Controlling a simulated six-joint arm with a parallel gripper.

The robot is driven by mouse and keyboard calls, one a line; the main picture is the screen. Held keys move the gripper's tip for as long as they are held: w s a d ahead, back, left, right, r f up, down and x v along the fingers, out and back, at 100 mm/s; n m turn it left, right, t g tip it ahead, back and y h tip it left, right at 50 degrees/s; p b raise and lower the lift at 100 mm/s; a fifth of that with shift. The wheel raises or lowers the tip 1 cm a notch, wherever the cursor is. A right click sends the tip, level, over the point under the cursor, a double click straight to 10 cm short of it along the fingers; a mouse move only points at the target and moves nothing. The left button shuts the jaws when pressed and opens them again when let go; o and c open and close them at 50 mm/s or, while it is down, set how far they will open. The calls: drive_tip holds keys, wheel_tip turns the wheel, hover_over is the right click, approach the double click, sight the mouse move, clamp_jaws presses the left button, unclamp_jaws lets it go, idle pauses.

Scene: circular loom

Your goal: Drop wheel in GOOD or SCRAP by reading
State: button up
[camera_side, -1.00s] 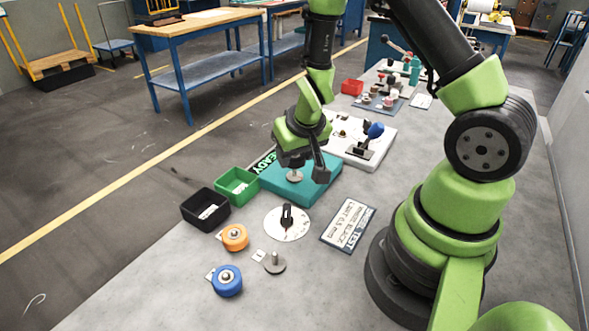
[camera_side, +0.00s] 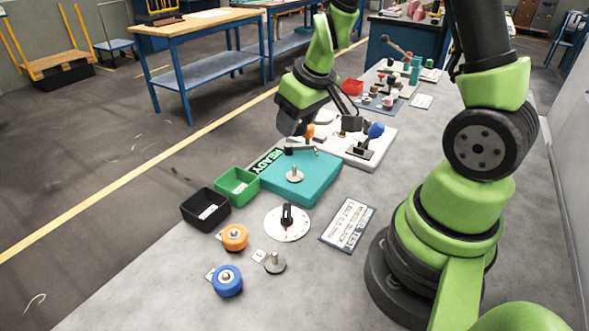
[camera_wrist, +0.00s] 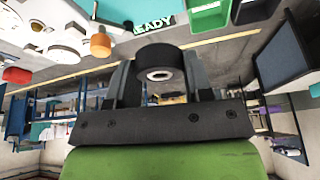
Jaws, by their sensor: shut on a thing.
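My gripper (camera_wrist: 157,85) is shut on a black wheel (camera_wrist: 158,56), its pale hub facing the wrist camera. In the side view, the gripper (camera_side: 292,122) is raised behind the teal READY block (camera_side: 315,185), whose metal spindle (camera_side: 294,174) is bare. The wheel is hard to make out there. A green bin (camera_side: 238,186) and a black bin (camera_side: 206,210) stand left of the block; their labels are too small to read. A round white dial (camera_side: 300,232) with a black knob is in front; its reading is not legible. A card (camera_side: 347,223) gives a 0.5 mm limit.
An orange wheel (camera_side: 235,237), a blue wheel (camera_side: 227,281) and a grey spindle base (camera_side: 275,263) are at the front. A white fixture (camera_side: 380,138) with a blue knob (camera_side: 375,130) stands behind the block.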

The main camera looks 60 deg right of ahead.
drive_tip(key=shift+w+a+r+n+y, duration=0.2)
drive_tip(key=shift+w+a+r+n, duration=0.25)
drive_tip(key=shift+r+n, duration=0.1)
drive_tip(key=shift+w+a+r+n+y, duration=0.2)
drive_tip(key=shift+w+a+r+n, duration=0.15)
drive_tip(key=shift+a+r+n, duration=0.15)
drive_tip(key=w+a+f+n+y, duration=0.1)
drive_tip(key=w+a+f+n, duration=0.15)
drive_tip(key=w+a, duration=0.75)
wheel_tip(320, 180, down, 6)
drive_tip(key=a, duration=0.1)
drive_tip(key=shift+s+a, duration=0.35)
drive_tip(key=shift+s, duration=0.1)
drive_tip(key=shift+r, duration=0.15)
drive_tip(key=o, duration=1.2)
drive_tip(key=shift+c, duration=0.2)
drive_tip(key=v, duration=1)
